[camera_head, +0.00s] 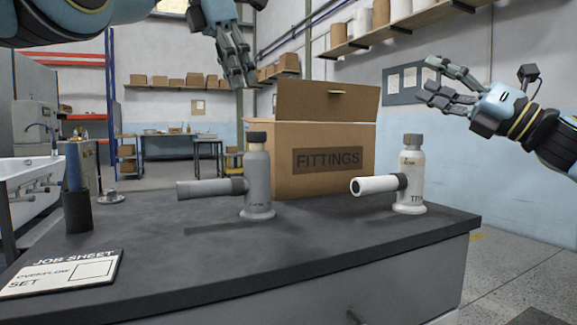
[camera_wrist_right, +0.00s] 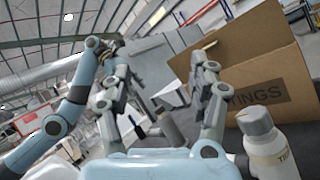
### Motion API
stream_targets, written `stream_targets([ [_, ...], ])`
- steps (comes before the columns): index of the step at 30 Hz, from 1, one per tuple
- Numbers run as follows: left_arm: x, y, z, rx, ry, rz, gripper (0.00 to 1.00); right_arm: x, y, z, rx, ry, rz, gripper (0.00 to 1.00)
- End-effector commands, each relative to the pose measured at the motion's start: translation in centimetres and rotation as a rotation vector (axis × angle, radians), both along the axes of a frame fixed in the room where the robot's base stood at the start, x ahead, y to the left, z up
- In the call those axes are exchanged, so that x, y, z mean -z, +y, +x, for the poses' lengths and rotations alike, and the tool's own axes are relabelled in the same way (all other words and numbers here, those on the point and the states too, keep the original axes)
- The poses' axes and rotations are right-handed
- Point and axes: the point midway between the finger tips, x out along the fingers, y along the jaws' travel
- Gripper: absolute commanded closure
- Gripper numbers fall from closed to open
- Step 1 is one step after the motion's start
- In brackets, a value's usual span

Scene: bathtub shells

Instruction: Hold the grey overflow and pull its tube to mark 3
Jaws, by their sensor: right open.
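The grey overflow (camera_head: 257,180) stands upright on the dark worktop, with a dark cap and its grey tube (camera_head: 205,188) sticking out to the left. No numbered marks are readable on the tube. My left gripper (camera_head: 240,82) hangs above and slightly left of the grey overflow, fingers down, apart from it. Its fingers look close together, and I cannot tell whether they are parted. My right gripper (camera_head: 424,78) is open and empty, up at the right, above the white overflow. Its spread fingers also show in the right wrist view (camera_wrist_right: 165,85).
A white overflow (camera_head: 411,184) stands to the right. A cardboard FITTINGS box (camera_head: 345,135) with a raised flap is behind both. A job sheet (camera_head: 62,275) lies front left, near a dark holder (camera_head: 77,210). The front middle worktop is clear.

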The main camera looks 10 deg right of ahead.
Motion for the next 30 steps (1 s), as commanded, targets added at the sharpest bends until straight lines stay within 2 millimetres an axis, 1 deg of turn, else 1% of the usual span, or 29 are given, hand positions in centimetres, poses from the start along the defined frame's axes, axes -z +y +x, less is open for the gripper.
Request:
stream_targets([
  [1,0.1,0.0,0.0,-0.001,0.001,-0.001,0.62,1.2,2.3,0.3,-0.005,-0.032,-0.052,0.39],
  [2,0.1,0.0,0.0,-0.001,0.001,-0.001,0.62,2.0,3.7,0.5,-0.003,-0.049,-0.092,0.39],
  [3,0.1,0.0,0.0,-0.001,0.001,-0.001,0.62,3.2,5.5,0.8,-0.002,-0.067,-0.143,0.39],
  [5,0.1,0.0,0.0,-0.001,0.001,-0.001,0.62,4.9,8.2,1.3,0.001,-0.087,-0.22,0.39],
  [6,0.1,0.0,0.0,-0.001,0.001,-0.001,0.62,6.1,10.1,1.6,0.003,-0.098,-0.27,0.39],
  [8,0.1,0.0,0.0,-0.001,0.001,-0.001,0.62,7.7,12.8,2.1,0.006,-0.111,-0.346,0.39],
  [9,0.1,0.0,0.0,-0.001,0.0,0.0,0.62,8.8,14.6,2.5,0.008,-0.115,-0.395,0.39],
  [12,0.1,0.0,0.0,-0.001,0.0,0.0,0.62,11.0,18.5,3.2,0.014,-0.12,-0.51,0.39],
  [15,0.1,0.0,0.0,-0.001,0.0,0.0,0.62,12.6,21.6,3.7,0.016,-0.117,-0.603,0.39],
  [18,0.1,0.0,0.0,-0.001,0.0,0.0,0.62,13.8,23.6,4.0,0.019,-0.109,-0.669,0.39],
  [21,0.1,0.0,0.0,-0.001,0.0,0.0,0.62,14.5,24.8,4.2,0.022,-0.101,-0.71,0.39],
  [26,0.1,0.0,0.0,-0.001,0.0,0.0,0.62,14.8,26.0,4.9,0.022,-0.096,-0.729,0.39],
  [30,0.1,0.0,0.0,-0.001,0.0,0.0,0.62,14.7,27.9,6.3,0.021,-0.096,-0.726,0.39],
])
